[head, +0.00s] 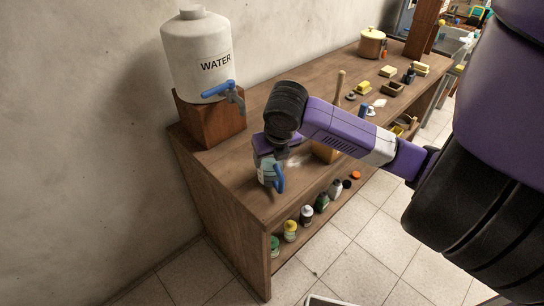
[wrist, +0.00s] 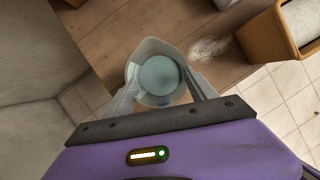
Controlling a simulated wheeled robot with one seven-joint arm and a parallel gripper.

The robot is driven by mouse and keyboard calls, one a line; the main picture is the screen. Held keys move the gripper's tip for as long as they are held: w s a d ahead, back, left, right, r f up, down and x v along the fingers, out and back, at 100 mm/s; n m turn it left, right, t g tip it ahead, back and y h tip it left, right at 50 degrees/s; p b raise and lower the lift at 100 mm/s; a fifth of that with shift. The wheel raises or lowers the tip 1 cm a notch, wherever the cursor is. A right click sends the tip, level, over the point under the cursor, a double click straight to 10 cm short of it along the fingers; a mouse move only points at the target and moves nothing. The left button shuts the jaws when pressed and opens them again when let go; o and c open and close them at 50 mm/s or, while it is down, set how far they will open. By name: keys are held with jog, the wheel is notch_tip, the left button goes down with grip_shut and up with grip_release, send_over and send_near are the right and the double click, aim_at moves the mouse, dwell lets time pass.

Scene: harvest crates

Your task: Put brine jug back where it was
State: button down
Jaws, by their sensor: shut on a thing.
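The brine jug (head: 266,174) is a pale grey jug with a blue handle, near the front edge of the bench's near end. In the wrist view the jug (wrist: 147,52) is seen from above, with blue-grey liquid inside. My gripper (head: 270,156) is shut on the jug, with one finger on each side of it in the wrist view (wrist: 162,90). The jug looks upright. I cannot tell whether its base touches the bench top. Part of the jug is hidden by my gripper in the head view.
The wooden bench (head: 222,168) holds a water dispenser (head: 195,55) with a blue tap on a wooden block (head: 208,122). A white powdery patch (wrist: 210,47) and a wooden box (wrist: 268,38) lie right of the jug. Several bottles stand on the lower shelf (head: 322,215).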

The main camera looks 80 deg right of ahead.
jog(key=shift+c, duration=1.4)
grip_release()
